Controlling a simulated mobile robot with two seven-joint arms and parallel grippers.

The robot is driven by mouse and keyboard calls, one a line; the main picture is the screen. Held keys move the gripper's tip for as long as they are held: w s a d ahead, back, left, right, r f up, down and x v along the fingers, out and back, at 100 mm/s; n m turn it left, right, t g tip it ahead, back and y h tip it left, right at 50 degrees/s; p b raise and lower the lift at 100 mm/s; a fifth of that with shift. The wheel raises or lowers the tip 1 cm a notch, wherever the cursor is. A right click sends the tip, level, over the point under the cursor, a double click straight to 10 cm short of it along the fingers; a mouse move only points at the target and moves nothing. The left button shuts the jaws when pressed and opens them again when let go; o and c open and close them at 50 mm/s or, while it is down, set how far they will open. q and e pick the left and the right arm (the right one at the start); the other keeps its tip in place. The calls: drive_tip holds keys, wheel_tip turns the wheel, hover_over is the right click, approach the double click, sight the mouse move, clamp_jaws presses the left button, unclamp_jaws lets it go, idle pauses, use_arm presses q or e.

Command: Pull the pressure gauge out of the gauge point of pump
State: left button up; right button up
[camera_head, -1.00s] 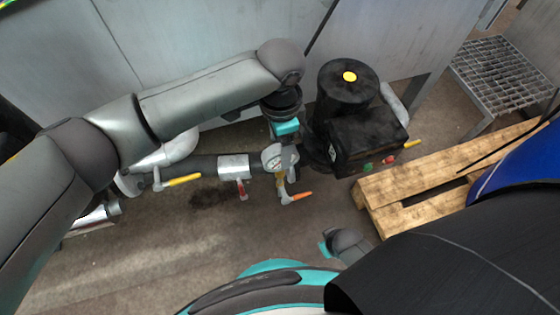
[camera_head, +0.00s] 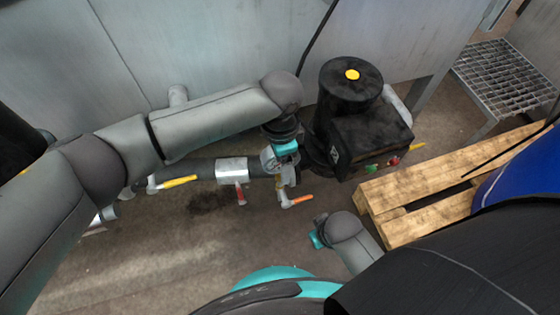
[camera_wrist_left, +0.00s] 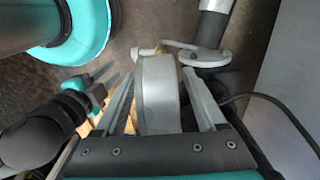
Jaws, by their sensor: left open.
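The round, pale-faced pressure gauge (camera_head: 269,160) is upright at the pump end of the pipe, beside the black pump (camera_head: 350,90). My left gripper (camera_head: 284,163) is over it from above and partly covers it. In the left wrist view the gauge (camera_wrist_left: 158,95) is between the two fingers of my open left gripper (camera_wrist_left: 163,97). The left finger is very near the gauge; a gap shows on the right. The gauge point under the gauge is hidden. My right gripper (camera_head: 316,238) is low, apart from the pump; its jaw state is unclear.
A horizontal pipe with a silver sleeve (camera_head: 232,170) runs left from the pump. Yellow (camera_head: 178,182), red (camera_head: 240,194) and orange (camera_head: 297,200) valve handles stick out below it. A wooden pallet (camera_head: 400,197) lies at right. A grey metal wall (camera_head: 210,50) stands behind.

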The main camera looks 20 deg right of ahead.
use_arm(q)
clamp_jaws()
idle(0.7)
idle(0.6)
idle(1.1)
